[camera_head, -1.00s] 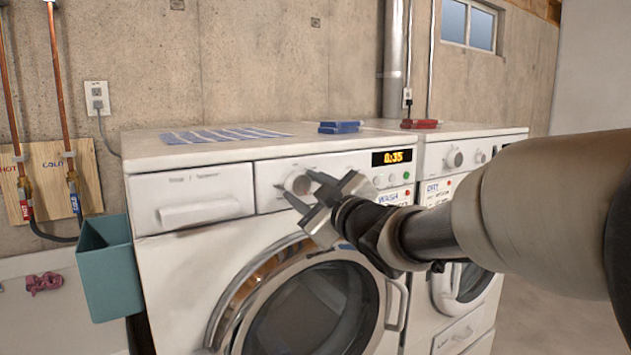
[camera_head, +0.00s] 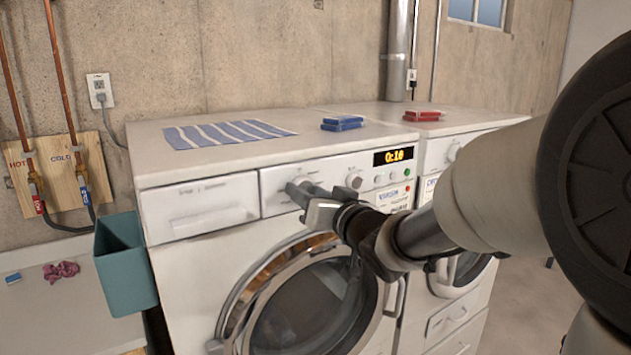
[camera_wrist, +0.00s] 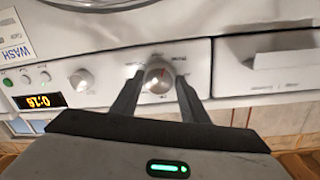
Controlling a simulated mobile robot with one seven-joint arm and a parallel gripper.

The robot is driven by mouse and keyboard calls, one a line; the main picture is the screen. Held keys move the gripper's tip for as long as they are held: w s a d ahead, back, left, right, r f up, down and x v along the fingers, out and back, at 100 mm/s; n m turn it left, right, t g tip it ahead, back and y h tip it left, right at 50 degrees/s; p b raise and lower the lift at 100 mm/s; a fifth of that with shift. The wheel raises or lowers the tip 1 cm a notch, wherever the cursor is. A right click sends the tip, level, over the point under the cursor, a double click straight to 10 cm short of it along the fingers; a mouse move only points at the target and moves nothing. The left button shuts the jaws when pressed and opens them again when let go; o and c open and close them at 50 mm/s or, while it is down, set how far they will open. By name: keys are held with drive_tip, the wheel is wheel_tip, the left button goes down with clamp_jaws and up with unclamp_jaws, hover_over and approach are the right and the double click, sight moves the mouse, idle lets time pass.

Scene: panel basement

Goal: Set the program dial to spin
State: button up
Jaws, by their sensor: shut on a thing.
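The program dial (camera_head: 297,184) is the left knob on the washer's front panel, mostly covered by my gripper (camera_head: 303,192) in the head view. The printed words are too blurred to read, so I cannot tell which program the mark points at. The washer's display (camera_head: 393,156) reads 0:16 in amber.
A second knob (camera_head: 354,180) and small buttons sit right of the dial. The detergent drawer (camera_head: 205,205) is at left, the round door (camera_head: 315,305) below. A teal bin (camera_head: 125,265) hangs at the left side.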

drive_tip(key=m+p, duration=0.6)
drive_tip(key=m, duration=0.1)
drive_tip(key=shift+r+g+p, duration=0.3)
drive_tip(key=shift+r+p, duration=0.05)
drive_tip(key=m+p, duration=0.4)
drive_tip(key=shift+d+f+m+g+y, duration=0.1)
drive_tip(key=shift+f+m+g+y, duration=0.05)
drive_tip(key=shift+m+g+y, duration=0.2)
drive_tip(key=shift+p, duration=0.3)
drive_tip(key=o, duration=1.1)
drive_tip(key=shift+w, duration=0.1)
drive_tip(key=shift+c, duration=0.2)
drive_tip(key=shift+f, duration=0.1)
